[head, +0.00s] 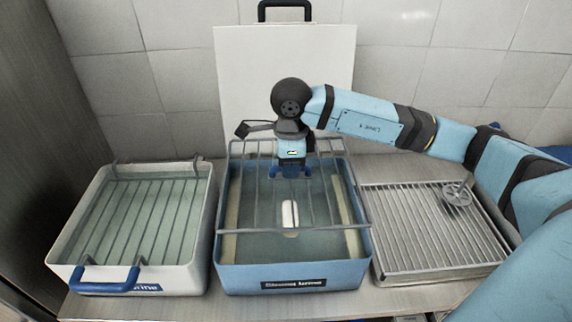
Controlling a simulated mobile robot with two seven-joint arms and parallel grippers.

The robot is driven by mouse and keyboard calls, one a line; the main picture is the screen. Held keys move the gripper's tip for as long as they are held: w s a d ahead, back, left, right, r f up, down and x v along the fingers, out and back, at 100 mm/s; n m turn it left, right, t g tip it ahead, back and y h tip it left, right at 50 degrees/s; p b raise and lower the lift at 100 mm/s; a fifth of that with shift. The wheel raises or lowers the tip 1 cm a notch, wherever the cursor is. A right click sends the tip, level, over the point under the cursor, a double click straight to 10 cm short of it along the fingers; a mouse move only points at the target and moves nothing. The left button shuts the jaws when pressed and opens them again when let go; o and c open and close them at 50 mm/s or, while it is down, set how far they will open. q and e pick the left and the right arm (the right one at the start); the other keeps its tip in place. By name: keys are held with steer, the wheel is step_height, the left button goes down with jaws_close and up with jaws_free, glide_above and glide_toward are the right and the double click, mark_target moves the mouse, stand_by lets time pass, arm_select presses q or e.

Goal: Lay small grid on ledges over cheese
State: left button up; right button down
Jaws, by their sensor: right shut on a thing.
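The small grid (333,190), a wire rack with a few bars, is above the blue basin (290,277) and spans most of its opening. My right gripper (291,172) points down and is shut on the grid near its middle. Below the grid, a small white block (290,213), probably the cheese, shows in the middle of the basin. Cream ledges run along the basin's left side (231,222) and right side (347,212). Whether the grid touches the ledges or the rim cannot be told. My left gripper is not in view.
A white basin (58,257) with a blue handle and a wire rack stands at left. A metal tray (440,275) with a slatted rack and a round strainer (457,194) lies at right. A white board (240,75) with a black handle leans on the tiled wall behind.

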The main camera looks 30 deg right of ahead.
steer(key=shift+s+f, duration=0.1)
steer(key=shift+f, duration=0.2)
steer(key=shift+f+b, duration=1.05)
steer(key=shift+f, duration=1.2)
step_height(320, 180, down, 2)
steer(key=shift+b, duration=0.7)
steer(key=shift+f+b, duration=0.9)
steer(key=shift+b, duration=0.05)
steer(key=shift+f, duration=0.1)
steer(key=shift+f+b, duration=0.6)
steer(key=shift+b, duration=0.15)
